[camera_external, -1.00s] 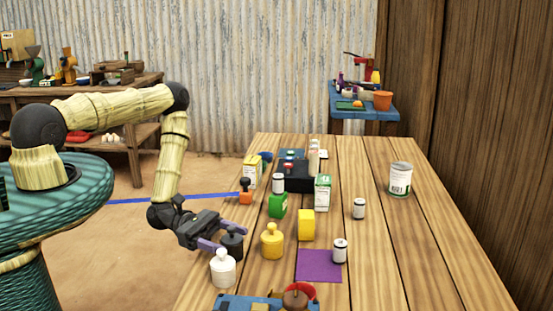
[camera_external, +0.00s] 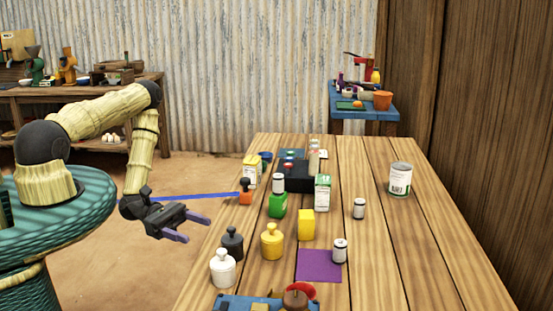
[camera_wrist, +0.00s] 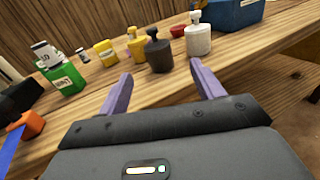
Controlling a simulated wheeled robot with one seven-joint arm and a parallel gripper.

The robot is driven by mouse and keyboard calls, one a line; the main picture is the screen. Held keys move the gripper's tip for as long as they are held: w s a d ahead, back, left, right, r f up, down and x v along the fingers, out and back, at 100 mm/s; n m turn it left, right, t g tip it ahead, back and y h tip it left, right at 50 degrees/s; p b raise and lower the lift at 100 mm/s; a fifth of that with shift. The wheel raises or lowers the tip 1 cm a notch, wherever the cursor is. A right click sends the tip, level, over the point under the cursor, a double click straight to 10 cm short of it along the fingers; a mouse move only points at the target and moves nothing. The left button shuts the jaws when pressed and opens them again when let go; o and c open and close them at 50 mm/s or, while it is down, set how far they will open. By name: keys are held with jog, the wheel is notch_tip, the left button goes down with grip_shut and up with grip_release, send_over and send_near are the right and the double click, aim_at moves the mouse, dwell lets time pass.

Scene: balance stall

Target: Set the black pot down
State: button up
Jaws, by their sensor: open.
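The black pot (camera_external: 232,244) stands upright on the wooden table (camera_external: 385,262), near its left edge. It sits between the white pot (camera_external: 222,269) and the yellow pot (camera_external: 272,241). My gripper (camera_external: 183,230) is open and empty, off the table's left side and apart from the black pot. In the wrist view, the black pot (camera_wrist: 158,54) shows ahead, beyond the gap between my two purple fingers (camera_wrist: 160,90).
A purple mat (camera_external: 318,265), a yellow block (camera_external: 306,225), a green box (camera_external: 277,205) and small cans stand near the pots. A blue tray (camera_external: 262,304) is at the front edge. The table's right side is mostly clear.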

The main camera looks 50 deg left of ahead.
jog(key=b+v, duration=0.1)
jog(key=v, duration=0.6)
dwell(0.4)
jog(key=s+r+m+g+y, duration=0.5)
jog(key=r+m+g+y, duration=0.3)
jog(key=m+g, duration=0.5)
jog(key=w+a+r+m+t+y, duration=0.2)
jog(key=w+r+m+t+y, duration=0.6)
jog(key=r+m, duration=0.1)
jog(key=shift+w+a+r+t+y, duration=0.3)
jog(key=shift+w+r, duration=0.05)
jog(key=shift+r, duration=0.25)
